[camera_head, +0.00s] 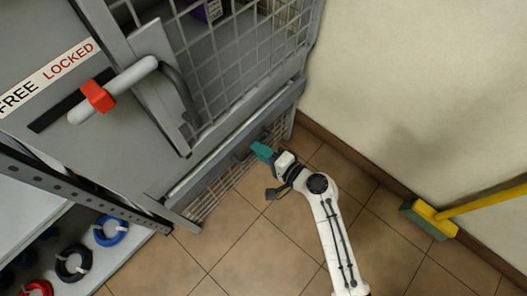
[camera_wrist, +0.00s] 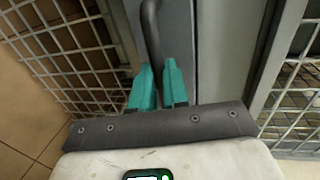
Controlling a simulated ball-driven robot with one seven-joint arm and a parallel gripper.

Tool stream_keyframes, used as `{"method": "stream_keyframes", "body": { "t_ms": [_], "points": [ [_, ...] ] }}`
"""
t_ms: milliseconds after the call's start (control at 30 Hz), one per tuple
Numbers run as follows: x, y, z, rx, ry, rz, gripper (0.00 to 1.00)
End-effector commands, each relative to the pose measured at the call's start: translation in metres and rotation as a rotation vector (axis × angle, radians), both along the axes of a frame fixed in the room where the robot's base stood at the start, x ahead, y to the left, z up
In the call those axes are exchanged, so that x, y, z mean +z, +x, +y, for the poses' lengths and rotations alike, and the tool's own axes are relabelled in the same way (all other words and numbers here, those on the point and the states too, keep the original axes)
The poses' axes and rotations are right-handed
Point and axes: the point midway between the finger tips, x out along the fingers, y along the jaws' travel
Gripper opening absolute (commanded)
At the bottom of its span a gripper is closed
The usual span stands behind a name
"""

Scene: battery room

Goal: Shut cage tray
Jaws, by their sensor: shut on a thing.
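The cage tray has a grey front bar and wire mesh (camera_head: 214,194) low on the cage in the head view. In the wrist view its mesh (camera_wrist: 70,45) is on the left, beside a grey panel (camera_wrist: 208,50). My gripper (camera_head: 259,148) has teal fingers and is at the tray's front, towards its right end. In the wrist view the fingers (camera_wrist: 157,84) are shut on a dark curved handle (camera_wrist: 151,28). The fingertips hide part of the handle. I cannot tell how far the tray stands out.
Above is the grey cage (camera_head: 245,55) with a red-marked latch lever (camera_head: 97,97) and a FREE/LOCKED label. A shelf with cable coils (camera_head: 110,230) stands at lower left. Tiled floor is clear between.

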Motion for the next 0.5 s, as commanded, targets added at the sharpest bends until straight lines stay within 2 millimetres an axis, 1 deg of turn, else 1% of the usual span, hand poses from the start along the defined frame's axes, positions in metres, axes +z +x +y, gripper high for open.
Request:
{"method": "stream_keyframes", "body": {
  "t_ms": [100,200,467,500],
  "points": [
    [-0.002,0.012,0.016,0.001,0.002,0.0,0.0],
    [-0.001,0.02,0.026,0.001,0.001,0.001,0.0],
    [-0.001,0.022,0.028,0.0,0.0,0.0,0.0],
    [0.0,0.022,0.028,-0.001,0.0,0.0,0.17]
  ]
}}
